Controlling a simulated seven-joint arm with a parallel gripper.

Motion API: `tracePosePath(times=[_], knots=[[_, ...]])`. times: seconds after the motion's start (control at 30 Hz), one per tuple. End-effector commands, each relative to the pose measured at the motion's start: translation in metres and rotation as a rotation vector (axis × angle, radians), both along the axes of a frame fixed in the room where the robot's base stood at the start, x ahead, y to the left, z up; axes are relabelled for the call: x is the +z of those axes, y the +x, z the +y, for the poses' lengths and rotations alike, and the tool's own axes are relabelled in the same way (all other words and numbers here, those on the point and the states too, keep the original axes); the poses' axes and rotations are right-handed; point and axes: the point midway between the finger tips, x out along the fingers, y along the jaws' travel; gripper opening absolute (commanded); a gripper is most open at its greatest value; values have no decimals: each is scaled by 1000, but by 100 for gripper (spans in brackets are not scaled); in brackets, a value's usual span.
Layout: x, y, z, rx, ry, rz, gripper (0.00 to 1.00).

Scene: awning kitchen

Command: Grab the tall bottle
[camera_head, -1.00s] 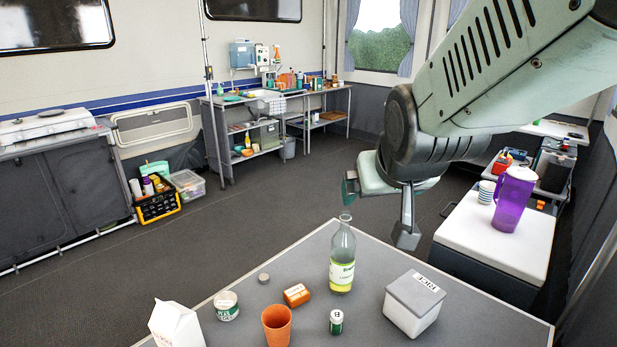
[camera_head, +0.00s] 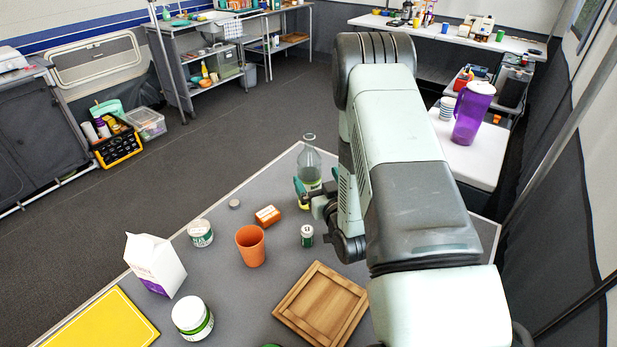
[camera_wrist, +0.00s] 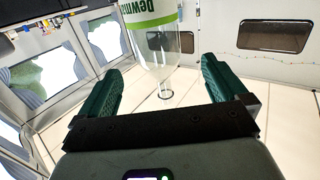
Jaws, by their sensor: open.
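The tall clear glass bottle (camera_head: 309,165) with a green and white label stands upright on the grey table (camera_head: 226,268), near its far edge. My gripper (camera_head: 317,190) is at the bottle, low on its body in this view, and my arm covers the area to its right. In the wrist view the bottle (camera_wrist: 155,42) appears neck-down, between the lines of my two green ribbed fingers (camera_wrist: 162,88). The fingers are apart, with a gap on each side of the bottle.
Near the bottle are an orange box (camera_head: 268,216), a small green-and-white jar (camera_head: 307,236) and an orange cup (camera_head: 250,246). A can (camera_head: 201,233), a carton (camera_head: 155,264), a white tub (camera_head: 192,318) and a wooden board (camera_head: 320,304) stand nearer. A purple pitcher (camera_head: 472,113) is behind right.

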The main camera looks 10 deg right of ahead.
Motion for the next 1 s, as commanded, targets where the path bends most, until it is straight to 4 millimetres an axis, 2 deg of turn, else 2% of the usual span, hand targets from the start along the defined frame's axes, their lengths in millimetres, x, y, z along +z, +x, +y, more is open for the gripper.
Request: tracePosePath(times=[0.03, 0.17, 0.4, 0.67, 0.9, 1.0], knots=[[-7, -5, 0, 1, 9, -11, 99], [-11, -6, 1, 2, 20, -38, 99], [-10, 30, 7, 3, 21, -43, 99], [-10, 52, 10, 1, 21, -41, 99], [-8, 87, 13, 2, 21, -40, 99], [-8, 95, 14, 2, 20, -39, 99]])
